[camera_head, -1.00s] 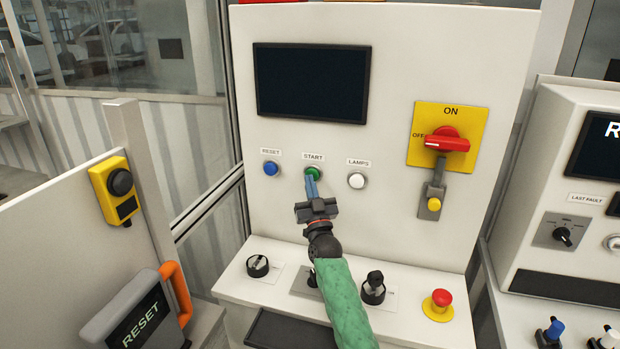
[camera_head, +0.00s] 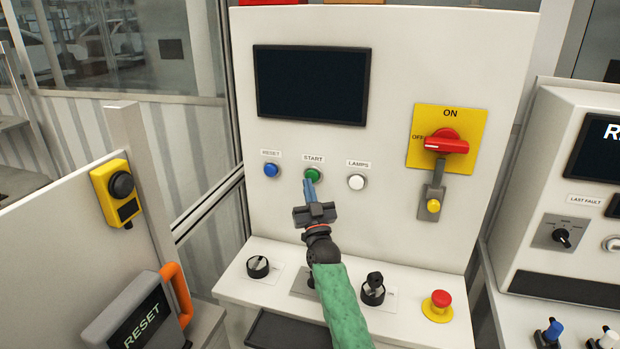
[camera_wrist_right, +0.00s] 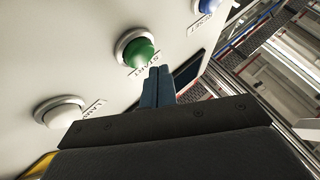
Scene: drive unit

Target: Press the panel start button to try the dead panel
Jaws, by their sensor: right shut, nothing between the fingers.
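The green START button (camera_head: 313,175) sits on the upright white panel, below a dark screen (camera_head: 312,83). It also shows in the right wrist view (camera_wrist_right: 138,51), standing out from its ring. My right gripper (camera_head: 309,181) is shut and empty, its blue fingers together. In the head view its tips lie just below and over the lower edge of the button. In the wrist view the fingertips (camera_wrist_right: 159,70) are close to the button, with a small gap seen between them. My left gripper is not in view.
The blue RESET button (camera_head: 271,170) and white LAMPS button (camera_head: 356,181) flank START. A red rotary switch (camera_head: 446,142) is at the right. Several knobs and a red emergency stop (camera_head: 440,299) stand on the ledge below. A yellow box (camera_head: 117,192) is at the left.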

